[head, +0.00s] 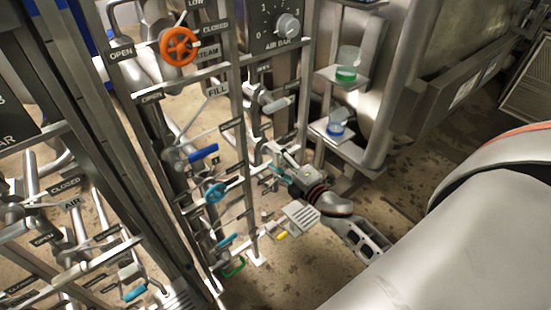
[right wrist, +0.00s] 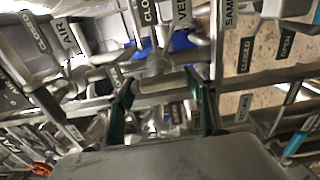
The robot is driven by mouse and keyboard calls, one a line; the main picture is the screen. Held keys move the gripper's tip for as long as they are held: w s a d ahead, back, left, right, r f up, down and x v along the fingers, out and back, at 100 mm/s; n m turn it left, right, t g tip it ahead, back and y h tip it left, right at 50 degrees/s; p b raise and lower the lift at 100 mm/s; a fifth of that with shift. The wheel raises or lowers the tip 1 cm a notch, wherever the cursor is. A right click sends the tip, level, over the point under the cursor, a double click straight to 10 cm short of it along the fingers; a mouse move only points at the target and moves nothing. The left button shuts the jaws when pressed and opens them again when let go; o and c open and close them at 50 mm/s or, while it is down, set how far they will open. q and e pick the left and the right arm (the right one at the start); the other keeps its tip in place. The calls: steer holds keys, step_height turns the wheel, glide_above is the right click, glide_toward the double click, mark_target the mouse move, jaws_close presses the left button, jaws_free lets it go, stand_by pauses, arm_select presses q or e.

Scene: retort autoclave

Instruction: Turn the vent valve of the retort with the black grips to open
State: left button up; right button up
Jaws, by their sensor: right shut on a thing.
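My right gripper (head: 279,173) reaches in from the right to the pipework, low in the middle of the head view. In the right wrist view its two green-padded fingers (right wrist: 163,92) stand on either side of a grey valve handle (right wrist: 165,83) and are shut on it. A partly cut-off VENT plate (right wrist: 182,12) hangs just above this handle, with a CLOSED plate (right wrist: 147,12) to its left. In the head view the gripper mostly hides the held handle. My left gripper is not in view. No black grips can be made out.
Pipes and posts crowd the gripper.

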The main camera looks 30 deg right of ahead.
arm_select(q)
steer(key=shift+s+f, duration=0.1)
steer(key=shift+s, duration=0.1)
arm_select(e)
steer(key=o, duration=1.1)
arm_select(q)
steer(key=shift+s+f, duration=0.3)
arm_select(e)
steer(key=shift+s, duration=0.3)
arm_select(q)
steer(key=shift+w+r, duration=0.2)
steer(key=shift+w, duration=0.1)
arm_select(e)
steer(key=s, duration=0.7)
steer(key=s+d, duration=0.1)
steer(key=s, duration=0.3)
steer(key=shift+s, duration=0.25)
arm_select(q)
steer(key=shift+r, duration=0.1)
arm_select(e)
steer(key=shift+a, duration=0.1)
